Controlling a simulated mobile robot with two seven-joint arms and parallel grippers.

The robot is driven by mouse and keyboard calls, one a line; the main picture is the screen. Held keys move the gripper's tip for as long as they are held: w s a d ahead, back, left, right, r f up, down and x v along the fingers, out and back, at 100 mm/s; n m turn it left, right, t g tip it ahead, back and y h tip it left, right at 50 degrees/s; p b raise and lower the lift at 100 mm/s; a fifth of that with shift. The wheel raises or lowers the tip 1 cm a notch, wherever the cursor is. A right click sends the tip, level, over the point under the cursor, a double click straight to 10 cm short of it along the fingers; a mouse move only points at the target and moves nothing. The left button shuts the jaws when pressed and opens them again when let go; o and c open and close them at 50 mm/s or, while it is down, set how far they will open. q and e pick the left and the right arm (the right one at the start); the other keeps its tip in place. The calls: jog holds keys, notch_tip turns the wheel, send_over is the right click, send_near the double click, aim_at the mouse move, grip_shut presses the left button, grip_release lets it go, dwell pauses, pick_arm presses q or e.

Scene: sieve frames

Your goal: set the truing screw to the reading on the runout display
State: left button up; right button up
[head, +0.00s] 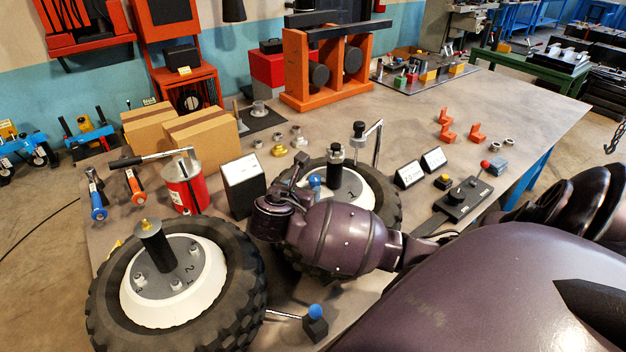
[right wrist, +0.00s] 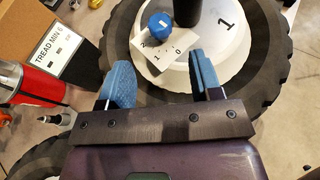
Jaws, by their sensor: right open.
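A blue round knob (right wrist: 160,25) stands over a white card marked 2, 1 and 0 (right wrist: 165,48), on the white hub of the rear wheel. It looks like the truing screw; it also shows in the head view (head: 314,181), partly behind my arm. My right gripper (right wrist: 162,82) is open and empty, its two blue fingers apart, short of the knob in the picture. Two small white display plates stand right of that wheel, a left one (head: 410,174) and a right one (head: 433,159); their writing is too small to read surely. My left gripper is not in view.
A second wheel (head: 175,275) lies at the front left, with a blue-balled lever (head: 315,312) beside it. A red can (head: 185,186) and a white-faced box (head: 243,180) stand behind. A black control box (head: 465,198) stands at the right.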

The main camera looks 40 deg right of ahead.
aim_at(313, 182)
jog(key=x, duration=0.8)
jog(key=c, duration=0.9)
jog(key=shift+c, duration=0.2)
